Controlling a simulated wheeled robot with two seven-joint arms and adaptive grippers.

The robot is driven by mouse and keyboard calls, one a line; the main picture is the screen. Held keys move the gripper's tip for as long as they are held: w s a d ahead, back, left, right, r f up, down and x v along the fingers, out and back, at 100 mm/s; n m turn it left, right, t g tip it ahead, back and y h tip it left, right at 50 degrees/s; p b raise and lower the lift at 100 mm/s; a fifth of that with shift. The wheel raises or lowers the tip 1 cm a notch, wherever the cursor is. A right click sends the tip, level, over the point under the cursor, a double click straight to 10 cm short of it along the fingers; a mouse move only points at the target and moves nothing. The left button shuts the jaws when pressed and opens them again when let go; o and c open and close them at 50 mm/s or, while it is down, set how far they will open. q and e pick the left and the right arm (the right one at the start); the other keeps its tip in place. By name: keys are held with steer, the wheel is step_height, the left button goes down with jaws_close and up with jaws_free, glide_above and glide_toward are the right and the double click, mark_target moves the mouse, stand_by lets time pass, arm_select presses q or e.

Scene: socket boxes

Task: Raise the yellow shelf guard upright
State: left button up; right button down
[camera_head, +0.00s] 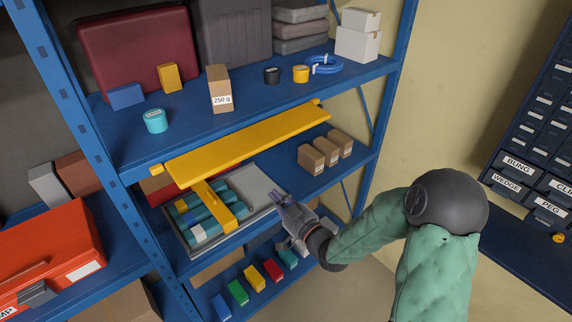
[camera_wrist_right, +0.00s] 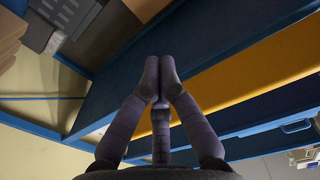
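The yellow shelf guard (camera_head: 250,143) is a long flat bar along the front edge of the upper blue shelf, with round yellow ends at that edge. It lies folded out and tilted, not upright. My right gripper (camera_head: 279,200) is below and in front of the guard, apart from it, near the grey tray. In the right wrist view the guard (camera_wrist_right: 250,75) crosses behind the fingers to the right. The right gripper's fingertips (camera_wrist_right: 159,70) are together with nothing visible between them. My left gripper is in neither view.
The upper shelf (camera_head: 255,103) holds a 250 g box (camera_head: 219,88), tape rolls and a blue cable coil. Below, a grey tray (camera_head: 262,190) holds teal items under a yellow handle (camera_head: 212,203). Small brown boxes (camera_head: 325,150) stand to its right. A blue post (camera_head: 385,110) bounds the shelf.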

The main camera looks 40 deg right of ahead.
mark_target(266, 142)
step_height(266, 142, up, 10)
steer(key=s+d+n+t+p, duration=0.1)
steer(key=s+n+t+p, duration=0.1)
steer(key=s+t, duration=0.1)
steer(key=shift+f+p+x, duration=0.6)
steer(key=shift+p+x, duration=0.7)
steer(key=shift+x, duration=3.05)
steer(key=shift+y, duration=0.4)
step_height(266, 142, up, 6)
steer(key=p, duration=0.7)
steer(key=shift+w+r+p, duration=0.1)
steer(key=shift+w+p, duration=0.05)
steer(key=shift+p, duration=0.15)
steer(key=shift+w+a+r, duration=0.1)
steer(key=shift+w+r, duration=0.25)
steer(key=shift+r, duration=0.5)
steer(key=shift+w+r, duration=0.4)
steer(key=shift+r, duration=0.45)
steer(key=shift+w, duration=0.45)
steer(key=shift+w+b, duration=0.45)
steer(key=shift+w, duration=0.25)
steer(key=s+b, duration=0.3)
steer(key=s, duration=0.7)
steer(key=shift+d, duration=0.3)
